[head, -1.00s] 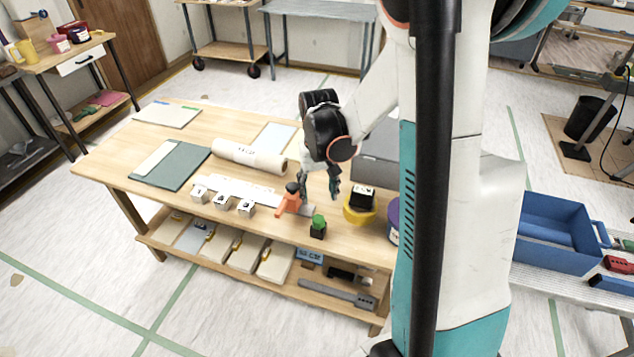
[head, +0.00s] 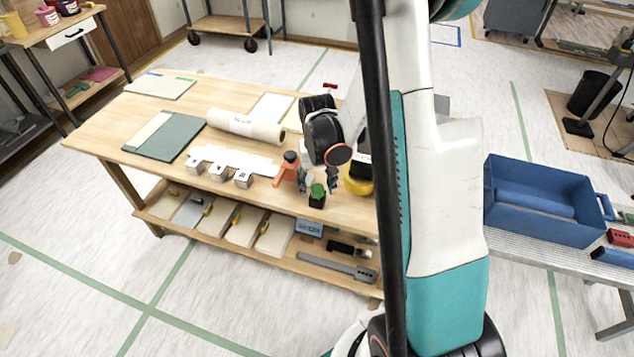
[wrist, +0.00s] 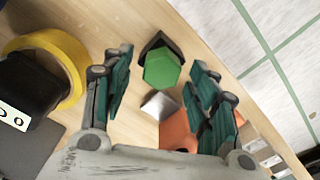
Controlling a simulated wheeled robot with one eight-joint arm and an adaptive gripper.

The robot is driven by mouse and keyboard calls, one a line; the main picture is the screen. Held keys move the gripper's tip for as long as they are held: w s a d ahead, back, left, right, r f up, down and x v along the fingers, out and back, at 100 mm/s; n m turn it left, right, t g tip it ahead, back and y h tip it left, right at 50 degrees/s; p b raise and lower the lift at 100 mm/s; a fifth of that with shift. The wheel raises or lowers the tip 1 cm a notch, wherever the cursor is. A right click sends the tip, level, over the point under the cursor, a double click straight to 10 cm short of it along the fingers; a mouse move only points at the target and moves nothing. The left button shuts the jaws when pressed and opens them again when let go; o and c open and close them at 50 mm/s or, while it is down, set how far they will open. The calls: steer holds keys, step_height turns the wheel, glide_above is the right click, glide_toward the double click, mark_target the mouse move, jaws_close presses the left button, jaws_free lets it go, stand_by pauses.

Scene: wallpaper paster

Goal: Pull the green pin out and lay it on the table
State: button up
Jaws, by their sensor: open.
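The green pin (head: 318,190) stands upright in a small black block (head: 316,202) near the front edge of the wooden table (head: 345,207). In the wrist view the green hexagonal top of the pin (wrist: 162,70) lies ahead, between the lines of my two fingers. The black block (wrist: 153,46) shows behind it. My gripper (head: 318,183) is open and empty, close above and behind the pin. In the wrist view my gripper (wrist: 160,88) has its fingers apart on either side, with nothing between them held. I cannot tell the exact height gap.
An orange tool (head: 288,171) stands just left of the pin, with a small metal piece (wrist: 158,105) near it in the wrist view. A yellow tape roll (head: 357,184) lies to the right. White numbered blocks (head: 219,172) and a paper roll (head: 245,126) are further left.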

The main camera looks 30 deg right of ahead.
mark_target(317, 185)
steer(key=shift+c, duration=0.5)
steer(key=c, duration=1.2)
steer(key=shift+o, duration=0.2)
steer(key=shift+r+p, duration=1.75)
steer(key=shift+r, duration=0.95)
step_height(317, 185, up, 4)
steer(key=shift+p, duration=1.2)
steer(key=w+a+n, duration=0.4)
steer(key=a, duration=1)
steer(key=shift+a+f, duration=0.2)
steer(key=shift+f, duration=0.1)
